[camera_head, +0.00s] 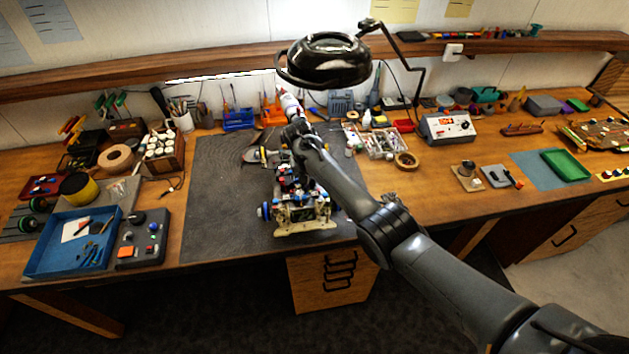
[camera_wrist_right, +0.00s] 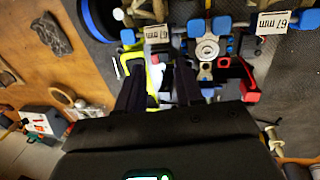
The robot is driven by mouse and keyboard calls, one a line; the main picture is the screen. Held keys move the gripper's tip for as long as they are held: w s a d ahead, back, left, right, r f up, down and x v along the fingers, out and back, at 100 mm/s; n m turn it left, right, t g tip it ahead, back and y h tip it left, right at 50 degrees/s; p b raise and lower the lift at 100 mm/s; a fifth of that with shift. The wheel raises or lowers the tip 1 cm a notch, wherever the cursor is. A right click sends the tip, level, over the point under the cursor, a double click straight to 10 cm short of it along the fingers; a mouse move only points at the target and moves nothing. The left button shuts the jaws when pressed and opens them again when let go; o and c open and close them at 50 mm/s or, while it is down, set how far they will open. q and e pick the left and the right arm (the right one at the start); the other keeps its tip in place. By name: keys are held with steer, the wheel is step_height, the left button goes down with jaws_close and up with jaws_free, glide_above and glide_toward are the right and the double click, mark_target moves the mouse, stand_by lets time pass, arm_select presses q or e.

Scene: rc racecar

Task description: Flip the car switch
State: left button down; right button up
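The RC car (camera_head: 305,222) stands on the dark mat (camera_head: 217,205) with its front part toward the bench's near edge. My right gripper (camera_head: 290,182) is over the car's middle, largely hidden by my own arm in the head view. In the right wrist view its two dark fingers (camera_wrist_right: 158,85) stand apart, with a yellow-green part (camera_wrist_right: 156,72) of the car showing between them. The car body (camera_wrist_right: 207,48) fills the upper middle there, with blue, red and white parts close to the fingers. I cannot pick out the switch with certainty. My left gripper does not show.
A blue tray (camera_head: 50,262) and a grey control box (camera_head: 142,252) lie left of the mat. A black lamp (camera_head: 328,62) hangs above the back. A tape roll (camera_head: 406,160) and a small-parts case (camera_head: 375,145) stand to the right. The mat's left part is bare.

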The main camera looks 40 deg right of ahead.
steer(key=p+v, duration=0.4)
steer(key=v, duration=0.4)
steer(key=shift+r, duration=0.15)
